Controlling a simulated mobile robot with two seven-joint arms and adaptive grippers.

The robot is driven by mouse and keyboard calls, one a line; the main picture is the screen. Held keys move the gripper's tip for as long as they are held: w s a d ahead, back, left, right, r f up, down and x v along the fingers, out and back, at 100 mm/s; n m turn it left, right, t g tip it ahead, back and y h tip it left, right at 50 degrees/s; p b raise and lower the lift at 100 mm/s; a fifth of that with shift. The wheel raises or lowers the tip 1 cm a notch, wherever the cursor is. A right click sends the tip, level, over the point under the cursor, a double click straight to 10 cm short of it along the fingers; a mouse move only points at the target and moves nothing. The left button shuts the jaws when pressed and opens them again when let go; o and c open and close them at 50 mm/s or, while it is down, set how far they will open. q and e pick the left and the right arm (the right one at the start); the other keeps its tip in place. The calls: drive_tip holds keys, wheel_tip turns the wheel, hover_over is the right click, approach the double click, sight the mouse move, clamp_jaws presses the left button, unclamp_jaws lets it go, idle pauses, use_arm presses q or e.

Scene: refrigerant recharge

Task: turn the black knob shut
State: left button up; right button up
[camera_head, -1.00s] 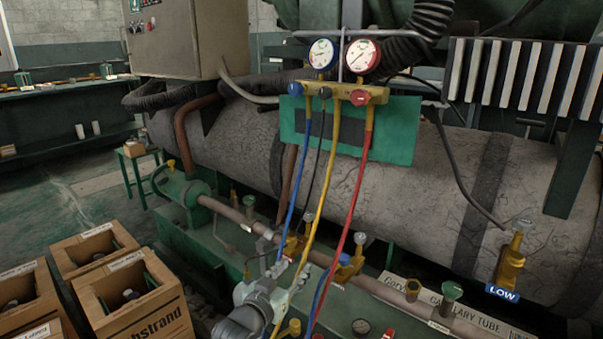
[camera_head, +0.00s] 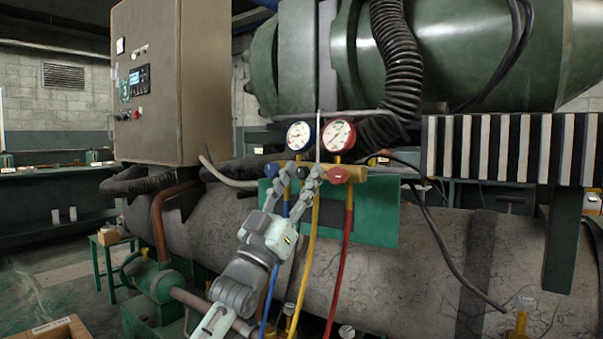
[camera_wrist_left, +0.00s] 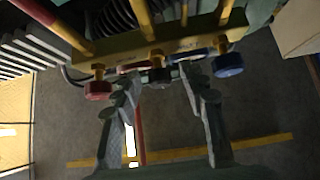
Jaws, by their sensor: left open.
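The black knob (camera_wrist_left: 160,77) sits in the middle of the yellow manifold bar (camera_wrist_left: 165,50), between a red knob (camera_wrist_left: 98,90) and a blue knob (camera_wrist_left: 228,65) in the wrist view. My left gripper (camera_head: 298,174) is raised in front of the manifold in the head view. Its fingers are open, one on each side of the black knob (camera_head: 303,172); in the wrist view the knob lies between the fingertips, and I cannot tell whether they touch it. My right gripper is not in view.
A blue-rimmed gauge (camera_head: 300,135) and a red-rimmed gauge (camera_head: 338,135) stand above the bar. Yellow (camera_head: 304,262) and red (camera_head: 344,255) hoses hang below, close to my left arm. A green plate (camera_head: 378,222) and a large grey tank (camera_head: 435,260) are behind.

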use_arm(q)
drive_tip(key=shift+w+d+r, duration=0.25)
drive_tip(key=shift+w+r, duration=0.1)
drive_tip(key=shift+c, duration=0.2)
clamp_jaws()
